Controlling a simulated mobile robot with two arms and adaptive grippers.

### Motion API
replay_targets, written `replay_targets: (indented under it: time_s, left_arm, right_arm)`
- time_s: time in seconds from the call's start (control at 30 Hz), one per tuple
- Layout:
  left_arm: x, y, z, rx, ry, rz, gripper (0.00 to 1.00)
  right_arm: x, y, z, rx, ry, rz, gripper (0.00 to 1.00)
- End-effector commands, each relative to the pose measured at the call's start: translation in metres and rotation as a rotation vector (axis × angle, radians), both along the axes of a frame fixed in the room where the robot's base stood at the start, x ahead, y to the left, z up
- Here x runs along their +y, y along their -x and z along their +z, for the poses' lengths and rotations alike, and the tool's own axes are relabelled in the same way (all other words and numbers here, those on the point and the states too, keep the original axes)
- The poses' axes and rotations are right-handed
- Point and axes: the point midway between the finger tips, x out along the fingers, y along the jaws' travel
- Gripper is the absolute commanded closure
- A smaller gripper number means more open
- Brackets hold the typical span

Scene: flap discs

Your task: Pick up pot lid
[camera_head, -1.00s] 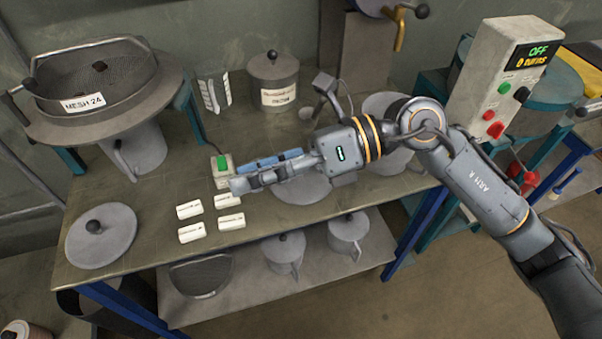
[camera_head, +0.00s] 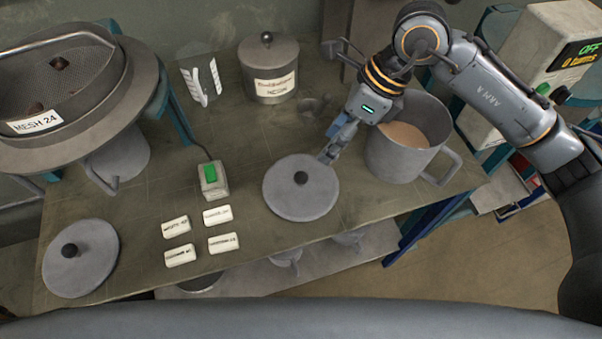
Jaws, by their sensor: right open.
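A round grey lid (camera_head: 290,205) with a black knob (camera_head: 301,178) lies flat on the table, left of an uncovered grey pot (camera_head: 395,160) with brown contents. A second similar lid (camera_head: 82,275) lies near the table's left front edge. The frames do not tell which is the pot lid. My right gripper (camera_head: 329,154) is open and empty, pointing down at the upper right edge of the first lid, beside the knob. I cannot tell whether it touches the lid. My left gripper is not in view.
A lidded, labelled canister (camera_head: 270,85) and a measuring jug (camera_head: 203,85) stand at the back. A green-button box (camera_head: 212,180) and several white tags (camera_head: 217,216) lie left of the first lid. A large sieve (camera_head: 70,90) stands at left, a control box (camera_head: 545,60) at right.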

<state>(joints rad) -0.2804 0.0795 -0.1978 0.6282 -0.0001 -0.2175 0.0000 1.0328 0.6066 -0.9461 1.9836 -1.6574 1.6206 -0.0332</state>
Motion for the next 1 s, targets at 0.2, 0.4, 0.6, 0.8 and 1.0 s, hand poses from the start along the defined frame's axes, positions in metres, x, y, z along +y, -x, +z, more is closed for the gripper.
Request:
replay_targets:
  time_s: [0.2, 0.4, 0.6, 0.8, 1.0]
  left_arm:
    - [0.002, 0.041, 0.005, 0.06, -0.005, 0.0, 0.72]
    - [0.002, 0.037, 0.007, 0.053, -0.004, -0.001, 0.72]
    - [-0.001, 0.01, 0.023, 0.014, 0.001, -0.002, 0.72]
    - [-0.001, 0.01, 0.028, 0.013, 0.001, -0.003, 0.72]
    - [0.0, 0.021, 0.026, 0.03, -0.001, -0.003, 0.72]
  right_arm:
    - [0.018, 0.004, -0.037, 0.005, -0.002, 0.001, 0.46]
    - [0.025, 0.004, -0.053, 0.002, -0.002, 0.0, 0.46]
    - [0.038, 0.007, -0.07, 0.006, -0.002, 0.001, 0.46]
    - [0.049, 0.008, -0.094, 0.002, -0.003, 0.001, 0.46]
    - [0.05, 0.008, -0.099, -0.001, -0.002, 0.001, 0.46]
